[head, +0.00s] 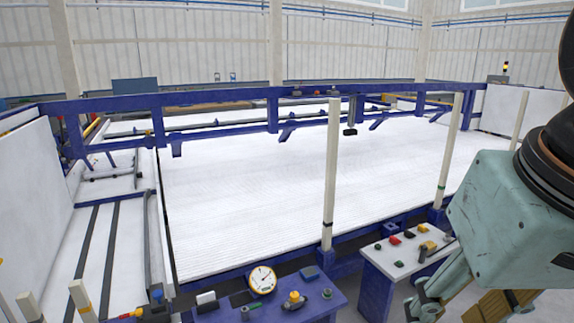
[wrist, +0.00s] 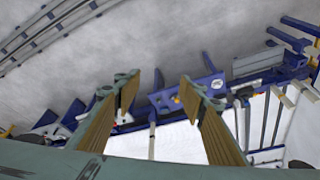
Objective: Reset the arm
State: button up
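My gripper (wrist: 158,90) shows in the wrist view with its two fingers spread apart and tan pads facing each other. Nothing is between the fingers. In the head view my gripper (head: 450,303) is at the lower right, below the pale green wrist, partly cut off by the bottom edge. It hangs beside the right control desk (head: 378,270), and no contact can be made out. No pipe is held.
A large white ribbed bed (head: 250,200) with a blue frame (head: 200,99) fills the middle. White posts (head: 331,175) stand along its near side. A control desk with a round dial (head: 262,279) is at the bottom centre. A white panel (head: 35,190) stands left.

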jog(key=shift+s+d+f+n, duration=0.15)
jog(key=shift+s+f+n, duration=0.1)
jog(key=shift+s, duration=0.55)
jog(key=shift+s+d+f+n, duration=0.15)
jog(key=shift+s+f, duration=0.05)
jog(key=shift+s, duration=0.55)
jog(key=shift+c, duration=0.2)
